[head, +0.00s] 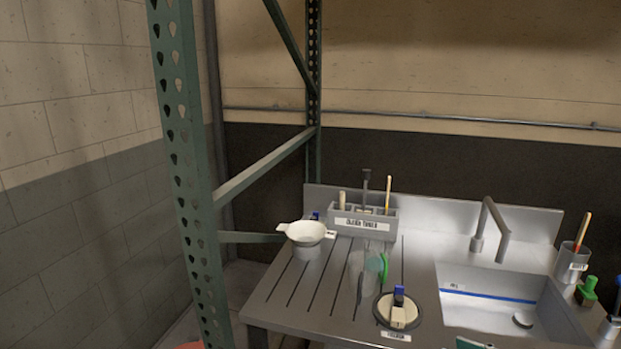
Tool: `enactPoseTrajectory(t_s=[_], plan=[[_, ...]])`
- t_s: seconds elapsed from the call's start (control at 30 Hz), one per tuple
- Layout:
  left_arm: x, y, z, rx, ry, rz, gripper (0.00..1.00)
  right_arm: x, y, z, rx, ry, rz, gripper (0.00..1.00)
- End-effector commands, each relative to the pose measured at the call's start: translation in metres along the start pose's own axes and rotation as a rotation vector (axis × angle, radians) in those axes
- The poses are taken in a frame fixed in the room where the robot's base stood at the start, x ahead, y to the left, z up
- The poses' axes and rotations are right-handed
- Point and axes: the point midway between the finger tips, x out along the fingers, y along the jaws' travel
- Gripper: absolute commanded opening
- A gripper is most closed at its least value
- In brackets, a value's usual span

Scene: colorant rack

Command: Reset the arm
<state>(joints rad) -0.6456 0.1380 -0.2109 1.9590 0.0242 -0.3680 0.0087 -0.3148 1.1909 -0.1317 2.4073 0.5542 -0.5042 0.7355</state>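Neither of my arms nor either gripper can be made out in the head view, so their pose and finger state are hidden. The view shows a metal sink counter (285,290) with slots in its left part. A white bowl with side handles (306,232) sits at the counter's back left. A grey labelled caddy (362,221) with upright tools stands along the back. A round dish (398,311) with a blue-and-white item on it lies near the front. A green round thing (375,264) stands beside a clear container whose outline is faint.
A green perforated rack post (188,170) rises left of the counter, with a slanting brace (262,167) behind it. A sink basin (490,300) and faucet (492,228) are at the right. A cup with a brush (572,262) and green-topped items (587,291) stand at the right edge.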

Motion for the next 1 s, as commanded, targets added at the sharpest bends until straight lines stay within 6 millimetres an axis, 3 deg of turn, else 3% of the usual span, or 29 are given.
enactPoseTrajectory(t_s=[0.27, 0.47, 0.67, 0.8, 1.0], plan=[[0.001, -0.001, -0.002, 0.002, 0.004, -0.001, 0.24, 0.017, 0.008, 0.056, 0.023, 0.013, 0.072, 0.24], [0.000, -0.002, -0.002, 0.003, 0.003, -0.002, 0.24, 0.031, 0.001, 0.118, 0.034, -0.005, 0.144, 0.24], [-0.001, 0.000, 0.001, 0.001, 0.000, 0.000, 0.24, 0.043, -0.031, 0.200, 0.037, -0.071, 0.218, 0.24], [-0.001, 0.000, 0.001, 0.001, -0.001, 0.001, 0.24, 0.050, -0.068, 0.252, 0.033, -0.132, 0.252, 0.24], [-0.001, 0.000, 0.001, 0.000, -0.002, 0.001, 0.24, 0.056, -0.114, 0.295, 0.024, -0.201, 0.269, 0.24]])
